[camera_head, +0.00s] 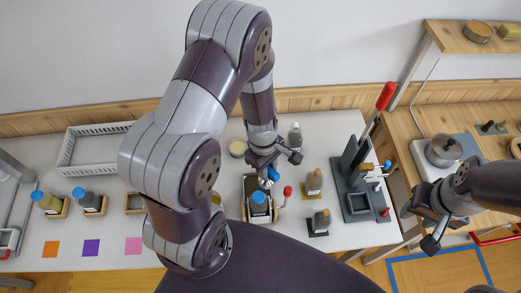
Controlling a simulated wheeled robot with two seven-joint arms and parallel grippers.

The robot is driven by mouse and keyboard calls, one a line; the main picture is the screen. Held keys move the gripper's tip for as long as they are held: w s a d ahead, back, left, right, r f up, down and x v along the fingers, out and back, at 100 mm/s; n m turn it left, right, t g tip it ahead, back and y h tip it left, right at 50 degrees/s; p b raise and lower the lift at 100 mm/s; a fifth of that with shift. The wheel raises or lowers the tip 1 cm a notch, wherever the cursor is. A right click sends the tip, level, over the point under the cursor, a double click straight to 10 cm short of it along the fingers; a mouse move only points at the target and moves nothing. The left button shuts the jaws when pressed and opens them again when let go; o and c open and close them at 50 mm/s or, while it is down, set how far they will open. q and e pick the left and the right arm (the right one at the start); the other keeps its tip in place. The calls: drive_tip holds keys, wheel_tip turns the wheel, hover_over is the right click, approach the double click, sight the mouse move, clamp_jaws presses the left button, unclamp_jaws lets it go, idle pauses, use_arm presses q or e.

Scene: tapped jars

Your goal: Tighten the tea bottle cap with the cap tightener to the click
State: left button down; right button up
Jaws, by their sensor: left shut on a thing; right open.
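My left gripper (268,168) is shut on a small blue-ended thing (273,174), which may be the cap tightener; the jaws hide most of it. Just below it in the picture, a bottle with a blue cap (258,197) stands upright in a holder (248,184) with a red-knobbed handle. I cannot tell whether the held thing touches this cap. My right gripper (427,222) is open and empty at the right, apart from the bottles.
A dark grey press (352,178) with a red-tipped lever stands right of the holder. A white basket (92,150) lies at the back left. A pot (443,151) sits on the right bench. Coloured squares mark the front left.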

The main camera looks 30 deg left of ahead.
use_arm(q)
drive_tip(key=s+r+n+p, duration=0.2)
drive_tip(key=s+r+n, duration=0.1)
drive_tip(key=r, duration=0.1)
drive_tip(key=shift+n, duration=0.6)
drive_tip(key=shift+s+a+f+b, duration=0.1)
drive_tip(key=shift+a+f+b, duration=0.1)
drive_tip(key=shift+f+b, duration=0.95)
drive_tip(key=shift+s+a+f+b, duration=0.1)
drive_tip(key=shift+a+f+b, duration=0.05)
drive_tip(key=shift+f+b, duration=1)
drive_tip(key=shift+a+f+b, duration=0.2)
drive_tip(key=shift+f+b, duration=0.7)
drive_tip(key=shift+f, duration=0.45)
use_arm(e)
drive_tip(key=shift+w+a+f, duration=0.1)
drive_tip(key=shift+w+f, duration=0.05)
drive_tip(key=shift+f, duration=1.05)
use_arm(q)
drive_tip(key=shift+f+b, duration=1.25)
drive_tip(key=shift+f, duration=0.1)
use_arm(e)
drive_tip(key=shift+f, duration=1.3)
